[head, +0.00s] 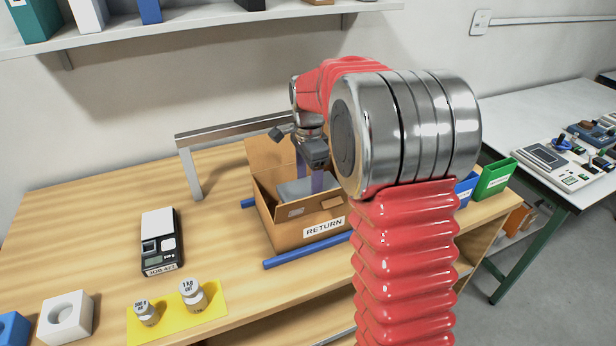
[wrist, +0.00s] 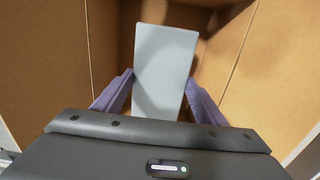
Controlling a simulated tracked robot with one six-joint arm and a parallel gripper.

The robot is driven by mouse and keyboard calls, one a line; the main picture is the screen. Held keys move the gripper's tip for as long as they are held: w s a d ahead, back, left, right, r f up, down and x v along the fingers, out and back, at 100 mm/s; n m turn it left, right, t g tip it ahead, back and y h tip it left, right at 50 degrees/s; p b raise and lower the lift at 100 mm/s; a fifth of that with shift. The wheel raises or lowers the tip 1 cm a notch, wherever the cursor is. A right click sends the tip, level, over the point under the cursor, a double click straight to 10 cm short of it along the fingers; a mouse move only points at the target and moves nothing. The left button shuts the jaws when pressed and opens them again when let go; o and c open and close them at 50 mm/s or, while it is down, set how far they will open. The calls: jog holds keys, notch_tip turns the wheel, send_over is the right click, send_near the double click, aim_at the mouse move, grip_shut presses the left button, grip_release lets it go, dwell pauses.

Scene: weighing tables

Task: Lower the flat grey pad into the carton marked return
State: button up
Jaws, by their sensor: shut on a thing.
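The flat grey pad (wrist: 164,70) is between the two purple fingers of my gripper (wrist: 160,95) in the wrist view, with carton walls around it. In the head view the pad (head: 293,190) shows inside the open carton marked RETURN (head: 288,233), below the rim. My gripper (head: 318,182) reaches down into the carton from above and is shut on the pad. The front wall and my arm hide part of the pad. I cannot tell whether the pad touches the carton floor.
Blue rails (head: 308,250) lie beside the carton, and a metal frame (head: 228,131) stands behind it. A scale (head: 161,243) and two weights on a yellow mat (head: 208,311) are to the left. Green (head: 494,180) and blue bins stand right. Bare wood lies left of the carton.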

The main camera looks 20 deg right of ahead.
jog(key=shift+f, duration=4.25)
jog(key=shift+f, duration=0.25)
jog(key=o, duration=1.1)
jog(key=shift+c, duration=0.2)
jog(key=shift+r, duration=0.1)
notch_tip(320, 180, up, 13)
jog(key=shift+f, duration=0.1)
jog(key=shift+r, duration=0.4)
